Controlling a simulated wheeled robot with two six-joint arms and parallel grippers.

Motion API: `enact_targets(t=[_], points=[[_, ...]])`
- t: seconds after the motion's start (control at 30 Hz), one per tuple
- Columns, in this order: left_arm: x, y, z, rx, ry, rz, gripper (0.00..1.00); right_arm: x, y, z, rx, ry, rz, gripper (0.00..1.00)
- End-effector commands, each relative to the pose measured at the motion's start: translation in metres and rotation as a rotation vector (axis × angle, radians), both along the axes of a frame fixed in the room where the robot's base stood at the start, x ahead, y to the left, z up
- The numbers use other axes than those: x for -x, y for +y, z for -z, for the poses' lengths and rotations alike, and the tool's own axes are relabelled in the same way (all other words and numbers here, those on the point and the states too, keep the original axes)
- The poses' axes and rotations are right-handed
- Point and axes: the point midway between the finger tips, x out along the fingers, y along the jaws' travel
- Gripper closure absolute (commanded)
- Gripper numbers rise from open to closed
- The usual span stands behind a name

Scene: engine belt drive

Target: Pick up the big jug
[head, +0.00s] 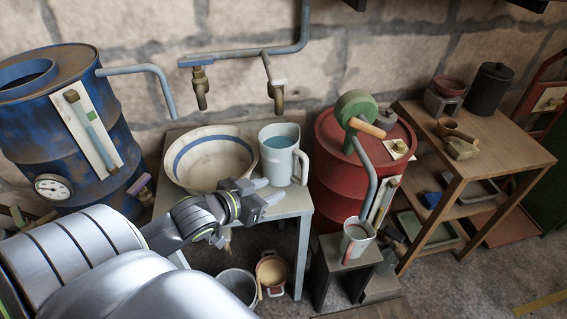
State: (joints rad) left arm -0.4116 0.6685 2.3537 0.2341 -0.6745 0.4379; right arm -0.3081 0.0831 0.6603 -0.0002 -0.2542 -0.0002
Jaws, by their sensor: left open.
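The big jug (281,160) is a pale grey-white jug with a blue-green inside and a handle on its right side. It stands upright on the small grey table (296,205), right of a wide bowl. My left gripper (268,191) is open just in front and to the left of the jug's lower body. Its fingers point right, towards the jug; I cannot tell whether they touch it. A smaller jug (357,239) with a reddish handle stands on a low dark stand, lower right. My right gripper is not in view.
The cream bowl (212,165) with a blue band sits close left of the jug. Taps (274,92) hang above the table. A red barrel (340,170) stands right, a blue barrel (60,130) left. Buckets (238,285) stand below. A wooden shelf (480,135) is far right.

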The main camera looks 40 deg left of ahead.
Motion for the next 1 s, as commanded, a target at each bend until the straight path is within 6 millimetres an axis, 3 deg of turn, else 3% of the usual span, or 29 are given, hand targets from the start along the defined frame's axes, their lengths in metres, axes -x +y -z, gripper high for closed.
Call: enact_targets(t=[0.4, 0.73, 1.0], points=[[-0.069, -0.007, 0.029, 0.001, 0.0, -0.002, 0.59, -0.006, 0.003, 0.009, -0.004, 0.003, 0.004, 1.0], [-0.093, -0.009, 0.039, -0.001, 0.002, -0.001, 0.59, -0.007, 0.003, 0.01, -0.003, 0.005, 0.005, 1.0], [-0.128, -0.013, 0.051, -0.001, 0.002, -0.002, 0.59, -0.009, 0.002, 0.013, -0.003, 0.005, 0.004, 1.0]])
